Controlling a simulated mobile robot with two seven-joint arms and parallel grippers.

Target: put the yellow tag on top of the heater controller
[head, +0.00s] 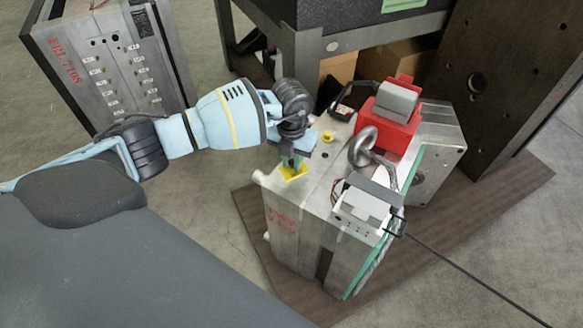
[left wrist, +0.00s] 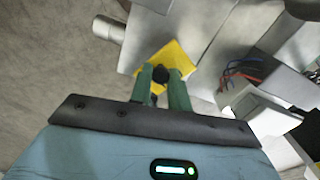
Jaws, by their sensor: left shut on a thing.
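The yellow tag (head: 296,174) is a flat square with a dark knob in its middle. It is at the left end of the grey mould base's (head: 315,208) top face; I cannot tell whether it touches that face. My left gripper (head: 291,162) points down at it from above. In the left wrist view the fingers (left wrist: 161,78) are shut on the dark knob of the tag (left wrist: 181,56). The heater controller appears to be the pale box (head: 362,209) with wires on the base's near right edge. It also shows in the left wrist view (left wrist: 287,86). My right gripper is out of view.
A lifting eye (head: 360,150) stands between the tag and the red block (head: 394,133). A small yellow knob (head: 328,137) sits behind the tag. A black cable (head: 470,270) runs from the pale box to the lower right. Another mould base (head: 110,65) stands at upper left.

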